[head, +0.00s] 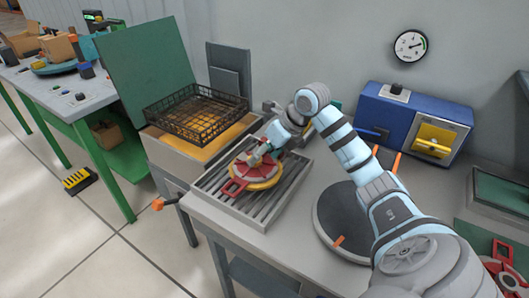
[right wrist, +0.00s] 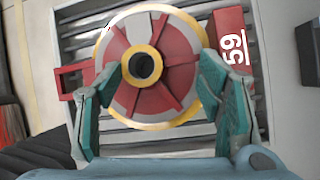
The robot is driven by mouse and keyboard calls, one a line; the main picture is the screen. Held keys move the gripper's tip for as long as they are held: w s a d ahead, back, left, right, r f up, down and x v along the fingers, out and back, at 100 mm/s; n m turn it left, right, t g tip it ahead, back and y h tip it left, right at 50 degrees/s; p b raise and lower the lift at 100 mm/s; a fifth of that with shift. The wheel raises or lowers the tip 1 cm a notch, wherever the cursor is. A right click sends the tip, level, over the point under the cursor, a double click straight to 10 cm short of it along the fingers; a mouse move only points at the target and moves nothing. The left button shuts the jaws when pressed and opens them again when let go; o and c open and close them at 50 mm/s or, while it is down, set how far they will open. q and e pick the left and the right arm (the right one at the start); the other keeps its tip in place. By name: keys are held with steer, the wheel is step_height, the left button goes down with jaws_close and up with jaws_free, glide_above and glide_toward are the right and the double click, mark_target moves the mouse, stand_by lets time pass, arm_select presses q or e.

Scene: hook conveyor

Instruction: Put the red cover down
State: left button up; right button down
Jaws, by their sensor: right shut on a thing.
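The red cover (head: 254,176) is a round disc with red and pale wedges, a yellow rim and a red side handle. It is over the grey roller tray (head: 223,207); I cannot tell whether it rests on the rollers or hangs just above. My right gripper (head: 262,156) reaches it from above and is shut on it. In the right wrist view, the cover (right wrist: 117,85) sits between the two teal fingers of the gripper (right wrist: 160,72), its yellow-ringed hub in the middle. A red block marked 59 (right wrist: 231,40) shows beside it. My left gripper is not in view.
A black wire basket (head: 196,113) stands behind the tray. A dark round plate (head: 338,215) lies right of it, under my arm. A blue box with a yellow panel (head: 412,120) is at the back right. Another red part (head: 503,268) lies at the lower right.

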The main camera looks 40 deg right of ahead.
steer(key=shift+w, duration=0.2)
steer(key=shift+s+f+b, duration=0.1)
steer(key=shift+f+b, duration=0.2)
steer(key=shift+f, duration=0.2)
stand_by(0.3)
steer(key=shift+c, duration=1.8)
jaws_free()
steer(key=shift+a, duration=0.1)
steer(key=shift+s, duration=0.1)
steer(key=v, duration=1.2)
